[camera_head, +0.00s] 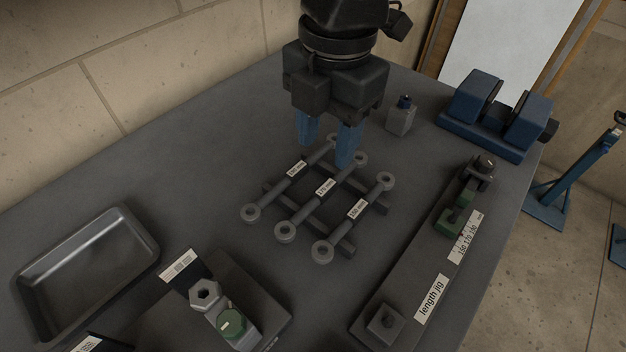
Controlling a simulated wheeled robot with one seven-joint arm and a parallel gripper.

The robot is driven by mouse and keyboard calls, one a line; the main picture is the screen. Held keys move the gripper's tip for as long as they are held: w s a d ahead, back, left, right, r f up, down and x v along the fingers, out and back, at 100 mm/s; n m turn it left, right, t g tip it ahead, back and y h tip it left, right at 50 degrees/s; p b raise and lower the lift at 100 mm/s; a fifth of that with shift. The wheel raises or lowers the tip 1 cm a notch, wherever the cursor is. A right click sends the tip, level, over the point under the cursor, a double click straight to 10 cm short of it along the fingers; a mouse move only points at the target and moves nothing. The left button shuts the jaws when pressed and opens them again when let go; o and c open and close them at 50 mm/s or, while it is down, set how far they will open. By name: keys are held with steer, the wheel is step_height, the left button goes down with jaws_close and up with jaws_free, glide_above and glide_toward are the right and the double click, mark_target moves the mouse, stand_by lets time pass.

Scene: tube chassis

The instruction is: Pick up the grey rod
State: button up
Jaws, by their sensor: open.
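Three grey rods with ringed ends and white length labels lie side by side: a left rod (270,194), a middle rod (305,211) and a right rod (342,229). They rest across a dark rack (346,245) with two crossbars. My gripper (327,153) points down over the far ends of the left and middle rods. Its two blue fingers are apart, with nothing seen held between them. The right finger hides part of the middle rod's far end. I cannot tell whether the fingers touch the rods.
A long length jig (400,290) lies right of the rods. A metal tray (85,270) is at left. A block with a nut and green-topped part (231,322) is in front. A small bottle (400,118) and blue twin-block device (490,112) stand behind. Bare table lies left of the rods.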

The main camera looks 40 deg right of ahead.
mark_target(331, 182)
steer(key=shift+d+f, duration=0.15)
steer(key=shift+d, duration=0.45)
steer(key=shift+d+f, duration=0.1)
steer(key=shift+f, duration=0.15)
step_height(331, 182, down, 7)
steer(key=shift+s+f, duration=0.1)
steer(key=shift+s, duration=0.05)
steer(key=shift+c, duration=0.3)
steer(key=shift+a, duration=0.2)
jaws_close()
